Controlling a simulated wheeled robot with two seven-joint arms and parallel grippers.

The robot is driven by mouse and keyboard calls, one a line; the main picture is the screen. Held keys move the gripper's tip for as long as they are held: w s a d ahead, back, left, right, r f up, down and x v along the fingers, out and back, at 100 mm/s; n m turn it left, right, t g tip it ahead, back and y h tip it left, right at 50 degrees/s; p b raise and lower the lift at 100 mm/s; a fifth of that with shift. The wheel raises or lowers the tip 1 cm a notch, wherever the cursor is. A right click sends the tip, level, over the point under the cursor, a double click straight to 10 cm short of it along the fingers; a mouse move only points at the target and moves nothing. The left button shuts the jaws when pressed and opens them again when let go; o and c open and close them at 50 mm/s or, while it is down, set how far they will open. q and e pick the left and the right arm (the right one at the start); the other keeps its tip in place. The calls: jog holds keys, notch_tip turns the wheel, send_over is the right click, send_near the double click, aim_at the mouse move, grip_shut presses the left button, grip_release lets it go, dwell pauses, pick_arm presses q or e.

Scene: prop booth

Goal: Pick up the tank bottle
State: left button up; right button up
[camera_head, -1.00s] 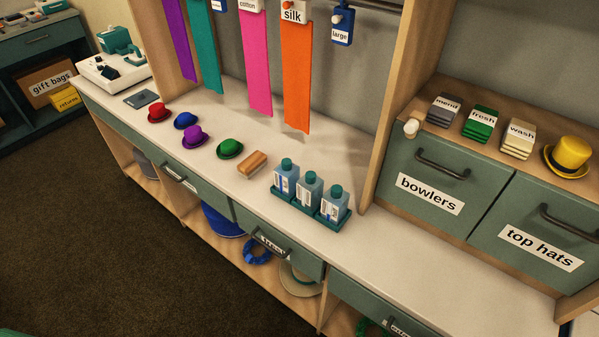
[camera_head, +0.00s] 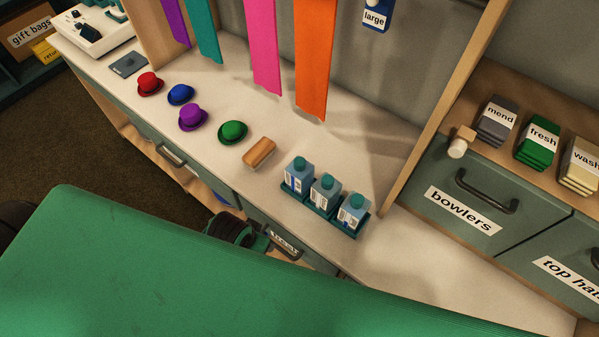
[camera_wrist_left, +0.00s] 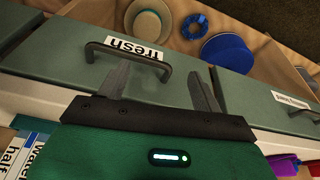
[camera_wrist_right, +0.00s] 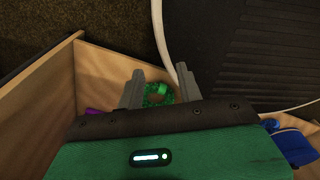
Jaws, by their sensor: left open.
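Three blue-grey bottles with teal caps stand upright in a teal tray (camera_head: 318,212) on the counter: a left one (camera_head: 299,174), a middle one (camera_head: 325,190) and a right one (camera_head: 353,208). Their labels are too small to read in the head view, so I cannot tell which is the tank bottle. A label reading "water half" (camera_wrist_left: 25,155) shows in the left wrist view's lower left corner. My left gripper (camera_wrist_left: 160,85) is open and empty, in front of a drawer handle and apart from the bottles.
A brush-like wooden block (camera_head: 260,152) and several small hats, including a green one (camera_head: 232,131), lie left of the bottles. A drawer handle (camera_wrist_left: 130,60) is close to my left fingers. The bowlers drawer (camera_head: 463,209) stands right. Counter right of the tray is clear.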

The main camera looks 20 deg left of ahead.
pick_arm(q)
notch_tip(320, 180, up, 13)
jog(key=d+h, duration=0.1)
jog(key=d, duration=0.2)
jog(key=w+d+r+m+g+h, duration=0.1)
jog(key=w+d+r+m, duration=0.15)
jog(key=w+d, duration=0.2)
jog(key=w+d+r+m+h, duration=0.1)
jog(key=w+d+r, duration=0.2)
jog(key=w+d, duration=0.15)
notch_tip(320, 180, up, 8)
jog(key=g+y, duration=0.2)
jog(key=y, duration=0.2)
send_over(300, 161)
notch_tip(300, 161, down, 9)
jog(key=shift+s+d+r+p, duration=0.1)
jog(key=shift+s+r+p, duration=0.1)
jog(key=shift+p, duration=0.75)
jog(key=f+p, duration=0.1)
jog(key=f, duration=0.3)
jog(key=shift+w+f+p, duration=0.15)
jog(key=shift+w+p, duration=0.05)
jog(key=shift+p, duration=0.15)
jog(key=shift+f, duration=0.5)
jog(key=c, duration=1.2)
pick_arm(e)
jog(key=r, duration=0.2)
jog(key=w+r, duration=0.1)
jog(key=r, duration=0.1)
jog(key=shift+a, duration=0.3)
